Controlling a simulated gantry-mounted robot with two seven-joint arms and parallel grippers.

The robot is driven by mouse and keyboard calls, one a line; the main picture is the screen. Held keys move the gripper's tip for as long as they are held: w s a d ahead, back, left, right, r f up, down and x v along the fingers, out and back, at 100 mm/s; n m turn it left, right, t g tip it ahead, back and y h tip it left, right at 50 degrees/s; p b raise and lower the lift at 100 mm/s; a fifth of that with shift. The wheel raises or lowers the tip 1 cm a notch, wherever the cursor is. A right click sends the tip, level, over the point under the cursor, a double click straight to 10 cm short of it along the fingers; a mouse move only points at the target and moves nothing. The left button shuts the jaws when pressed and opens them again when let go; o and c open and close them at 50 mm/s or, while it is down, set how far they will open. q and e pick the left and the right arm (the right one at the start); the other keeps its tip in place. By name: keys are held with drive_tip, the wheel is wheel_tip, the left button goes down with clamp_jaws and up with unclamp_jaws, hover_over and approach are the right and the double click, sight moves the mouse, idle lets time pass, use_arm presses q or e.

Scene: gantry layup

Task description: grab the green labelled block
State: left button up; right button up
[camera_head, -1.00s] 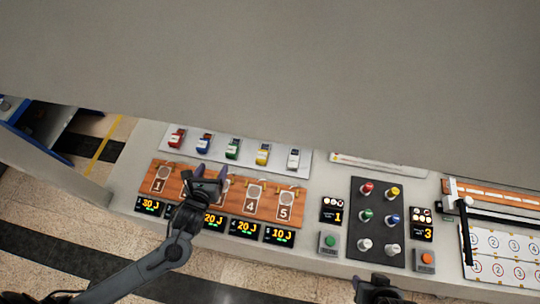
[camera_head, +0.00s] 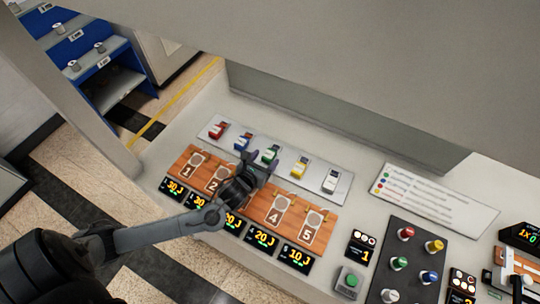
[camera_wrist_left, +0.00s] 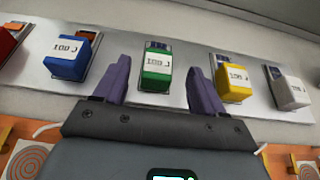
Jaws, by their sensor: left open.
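The green labelled block (camera_head: 270,154) stands on a light grey tray (camera_head: 319,188), in the middle of a row of coloured blocks. In the left wrist view the green block (camera_wrist_left: 157,71) shows its white label and lies ahead, between my two spread fingers. My left gripper (camera_head: 262,164) is open and empty, close in front of the green block and above the wooden board. In the wrist view its purple fingertips (camera_wrist_left: 157,80) stand either side of the block, apart from it. My right gripper is not in view.
Red (camera_head: 218,130), blue (camera_head: 243,142), yellow (camera_head: 300,167) and white (camera_head: 331,181) blocks share the tray. A numbered wooden board (camera_head: 262,207) with small displays lies in front. A dark panel of knobs (camera_head: 404,262) is at the right. A grey wall rises behind.

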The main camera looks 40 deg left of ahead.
sight(269, 154)
use_arm(q)
drive_tip(key=shift+x, duration=2.55)
drive_tip(key=shift+s+f, duration=0.1)
drive_tip(key=c, duration=1.1)
